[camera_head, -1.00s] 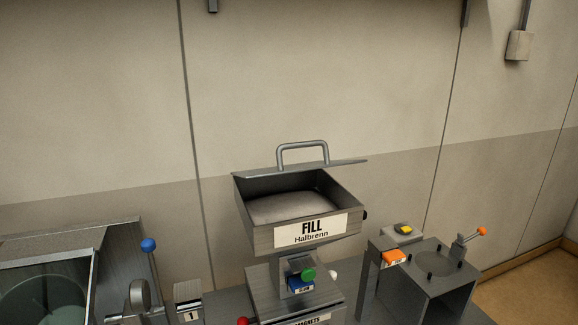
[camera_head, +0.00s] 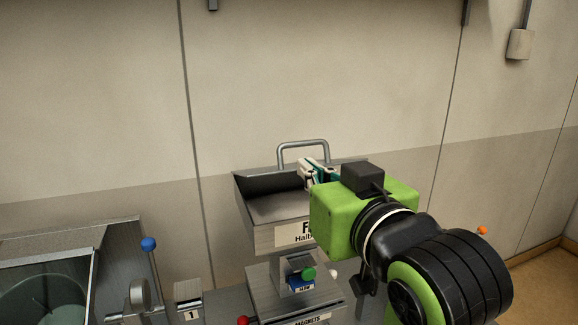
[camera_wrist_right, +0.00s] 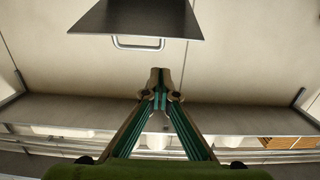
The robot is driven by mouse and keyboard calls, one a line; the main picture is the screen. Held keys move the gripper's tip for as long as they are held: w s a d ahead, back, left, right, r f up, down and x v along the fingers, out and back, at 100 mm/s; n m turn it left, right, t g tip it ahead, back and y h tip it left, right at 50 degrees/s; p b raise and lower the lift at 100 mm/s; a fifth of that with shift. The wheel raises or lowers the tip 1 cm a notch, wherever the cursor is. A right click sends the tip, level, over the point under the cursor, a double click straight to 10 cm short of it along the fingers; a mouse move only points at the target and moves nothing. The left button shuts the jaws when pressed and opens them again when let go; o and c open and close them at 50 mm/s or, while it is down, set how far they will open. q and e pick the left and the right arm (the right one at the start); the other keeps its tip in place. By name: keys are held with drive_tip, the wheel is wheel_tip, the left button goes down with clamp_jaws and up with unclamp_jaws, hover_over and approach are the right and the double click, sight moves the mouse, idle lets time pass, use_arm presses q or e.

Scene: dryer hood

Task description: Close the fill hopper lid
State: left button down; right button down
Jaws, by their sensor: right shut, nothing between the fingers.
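My left gripper is not in view.
A blue-knobbed lever (camera_head: 149,244) and a glass-fronted box (camera_head: 45,290) stand at the left. A green knob (camera_head: 308,274) and a red knob (camera_head: 243,321) sit below the hopper. An orange-tipped lever (camera_head: 482,230) shows behind my arm. The wall is behind.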

drive_tip(key=p+x, duration=0.1)
drive_tip(key=x, duration=0.2)
drive_tip(key=p+x, duration=0.2)
drive_tip(key=x, duration=0.1)
drive_tip(key=f+p+x, duration=0.1)
drive_tip(key=p+x, duration=0.1)
drive_tip(key=x, duration=0.1)
drive_tip(key=shift+s+a, duration=0.1)
drive_tip(key=shift+a, duration=0.05)
drive_tip(key=shift+s+f, duration=0.35)
drive_tip(key=shift+f, duration=0.1)
drive_tip(key=shift+w, duration=0.1)
drive_tip(key=shift+f, duration=0.1)
